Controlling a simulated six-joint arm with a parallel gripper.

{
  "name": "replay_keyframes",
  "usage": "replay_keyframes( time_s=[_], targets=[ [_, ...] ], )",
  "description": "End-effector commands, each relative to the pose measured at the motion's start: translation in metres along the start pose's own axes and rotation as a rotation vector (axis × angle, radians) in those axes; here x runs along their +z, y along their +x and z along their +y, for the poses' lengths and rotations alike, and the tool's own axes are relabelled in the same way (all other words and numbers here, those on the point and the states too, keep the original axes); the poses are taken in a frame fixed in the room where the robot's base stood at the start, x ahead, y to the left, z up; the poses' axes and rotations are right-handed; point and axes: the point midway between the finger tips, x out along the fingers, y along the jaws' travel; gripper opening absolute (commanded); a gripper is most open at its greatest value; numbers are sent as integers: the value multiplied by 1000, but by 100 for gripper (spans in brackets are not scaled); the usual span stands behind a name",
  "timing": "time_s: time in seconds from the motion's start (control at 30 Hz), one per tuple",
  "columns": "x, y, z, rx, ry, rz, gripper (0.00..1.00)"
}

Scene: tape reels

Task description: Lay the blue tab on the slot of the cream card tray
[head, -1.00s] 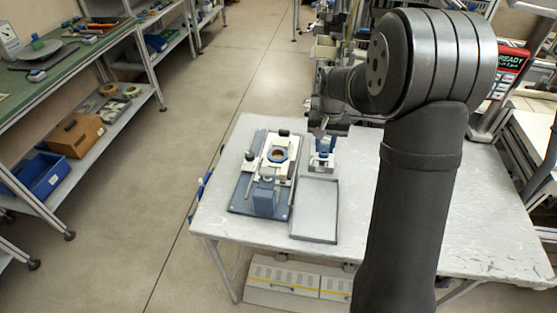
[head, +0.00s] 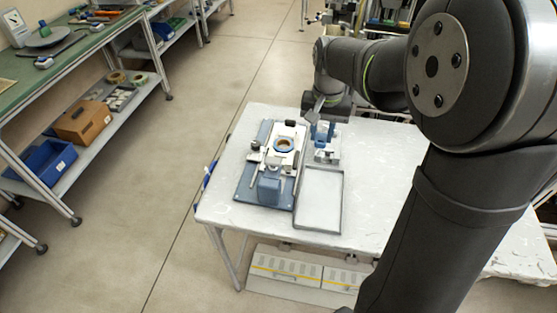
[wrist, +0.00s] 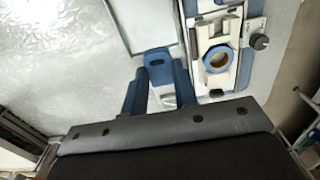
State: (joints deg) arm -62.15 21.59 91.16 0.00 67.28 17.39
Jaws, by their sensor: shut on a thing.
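In the wrist view my gripper (wrist: 160,78) shows two blue fingers with a blue tab (wrist: 157,60) between them. The tab has a small slot-shaped hole near its far end. In the head view my gripper (head: 323,127) is over a small white-and-blue stand (head: 328,156), with the tab hard to make out. A cream holder (head: 285,160), with a ring-shaped reel (head: 284,144) on it, stands to the left on a blue-grey base. It also shows in the wrist view (wrist: 219,28), right of the fingers. I cannot tell which cream part is the card tray or see its slot.
A shallow grey tray (head: 321,199) lies in front of the stand. The white table (head: 380,190) is bare to the right. A dark knob (wrist: 260,42) projects beside the cream holder.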

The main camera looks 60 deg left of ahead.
Motion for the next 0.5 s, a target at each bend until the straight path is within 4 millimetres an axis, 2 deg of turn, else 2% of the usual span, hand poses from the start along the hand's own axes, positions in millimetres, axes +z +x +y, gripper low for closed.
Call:
replay_keyframes(
  time_s=[0.4, 0.5],
  targets=[
    [-5, 52, -87, 1, -4, -2, 10],
    [-6, 61, -102, 1, -2, -2, 10]
  ],
)
